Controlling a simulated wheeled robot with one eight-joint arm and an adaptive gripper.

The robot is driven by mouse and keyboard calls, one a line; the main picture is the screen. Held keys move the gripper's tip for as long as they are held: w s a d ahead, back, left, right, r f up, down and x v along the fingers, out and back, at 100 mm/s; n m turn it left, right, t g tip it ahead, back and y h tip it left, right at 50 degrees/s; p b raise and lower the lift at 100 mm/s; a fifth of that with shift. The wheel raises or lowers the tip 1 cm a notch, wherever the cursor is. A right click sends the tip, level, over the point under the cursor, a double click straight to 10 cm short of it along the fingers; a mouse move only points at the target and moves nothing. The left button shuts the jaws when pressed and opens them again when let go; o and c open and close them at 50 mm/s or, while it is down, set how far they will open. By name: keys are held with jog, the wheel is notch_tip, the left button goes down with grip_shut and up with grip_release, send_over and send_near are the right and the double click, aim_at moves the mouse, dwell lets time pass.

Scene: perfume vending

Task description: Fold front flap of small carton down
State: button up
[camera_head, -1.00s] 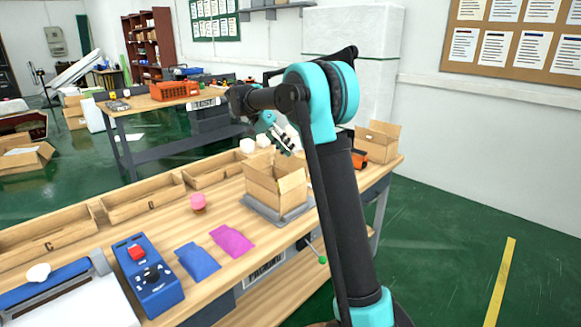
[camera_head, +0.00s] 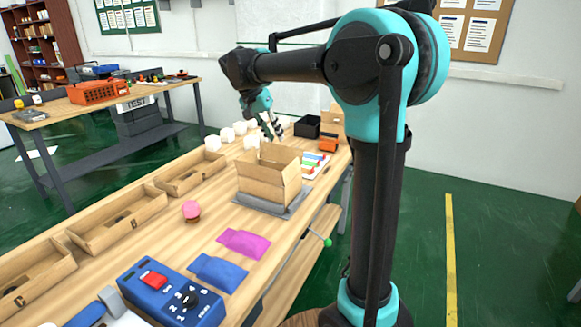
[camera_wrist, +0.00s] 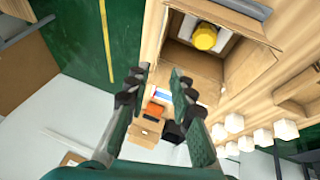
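The small brown carton (camera_head: 266,182) stands upright and open on a grey plate (camera_head: 245,203) on the wooden bench. In the head view a flap (camera_head: 279,155) stands up at its far side. The wrist view looks into the carton (camera_wrist: 165,35), where a round yellow-topped thing (camera_wrist: 205,37) sits. A flap (camera_wrist: 197,66) of the carton juts toward my gripper (camera_wrist: 160,80). My gripper is open with nothing between its fingers. In the head view my gripper (camera_head: 273,128) is beyond and above the carton. I cannot tell whether a finger touches the flap.
Several white blocks (camera_head: 213,143) stand behind the carton. A black bin (camera_head: 307,127) and an orange item (camera_head: 328,144) lie at the bench's far end. A pink round thing (camera_head: 191,211), coloured pouches (camera_head: 244,242) and a blue control box (camera_head: 172,292) are nearer.

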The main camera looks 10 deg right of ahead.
aim_at(291, 165)
jog(key=x, duration=1.5)
jog(key=shift+f, duration=0.25)
grip_shut()
